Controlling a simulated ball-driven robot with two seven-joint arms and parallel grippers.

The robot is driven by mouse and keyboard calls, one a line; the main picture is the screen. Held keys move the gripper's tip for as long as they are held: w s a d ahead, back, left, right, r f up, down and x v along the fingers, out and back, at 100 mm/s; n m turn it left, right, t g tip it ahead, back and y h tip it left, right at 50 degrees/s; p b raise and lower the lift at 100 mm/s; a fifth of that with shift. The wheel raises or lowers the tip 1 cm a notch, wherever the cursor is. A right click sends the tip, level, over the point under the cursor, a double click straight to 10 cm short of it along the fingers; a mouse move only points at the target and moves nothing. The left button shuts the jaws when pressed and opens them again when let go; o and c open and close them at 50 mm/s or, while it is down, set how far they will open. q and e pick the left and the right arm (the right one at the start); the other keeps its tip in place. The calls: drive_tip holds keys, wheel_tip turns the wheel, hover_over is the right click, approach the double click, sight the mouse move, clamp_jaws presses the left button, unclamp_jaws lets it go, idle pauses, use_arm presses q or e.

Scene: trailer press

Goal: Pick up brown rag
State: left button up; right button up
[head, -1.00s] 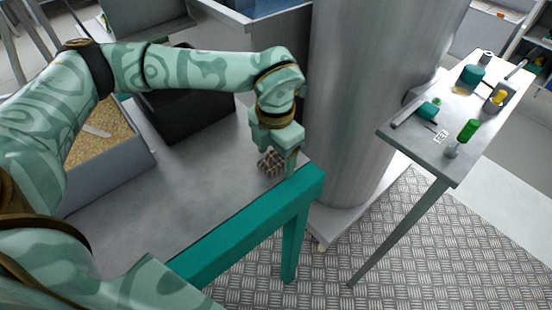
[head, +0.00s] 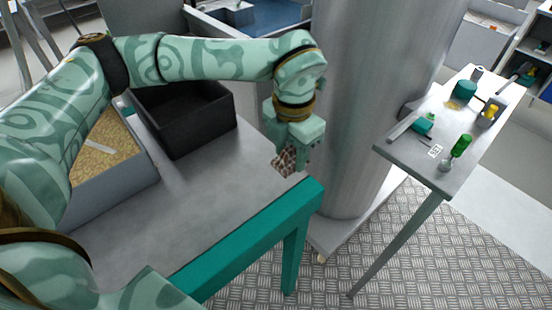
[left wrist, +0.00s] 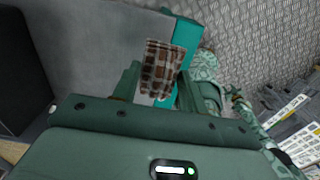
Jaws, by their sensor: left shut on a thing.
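The brown rag (head: 285,160) is a small checked brown and white cloth. In the left wrist view the rag (left wrist: 160,68) shows between the two fingers, spread out beyond their tips. My left gripper (head: 292,158) is shut on it near the right end of the grey worktable (head: 205,200), close to the teal front rail. The gripper also shows in the left wrist view (left wrist: 158,88). Part of the rag is hidden behind the fingers in the head view. I cannot tell whether it still touches the tabletop. My right gripper is not clearly in view.
A black bin (head: 185,118) and a grey tray of yellowish grain (head: 105,150) stand on the worktable's left. A thick grey column (head: 365,100) rises just right of my left gripper. A small side table (head: 430,165) with several tools stands right. The worktable's middle is clear.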

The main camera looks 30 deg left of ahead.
use_arm(q)
drive_tip(key=w+d+r+p, duration=0.1)
drive_tip(key=w+d+r, duration=0.1)
drive_tip(key=d+r, duration=0.4)
drive_tip(key=d, duration=0.5)
drive_tip(key=shift+r, duration=0.15)
drive_tip(key=o, duration=0.3)
drive_tip(key=shift+a, duration=0.1)
drive_tip(key=shift+c, duration=0.9)
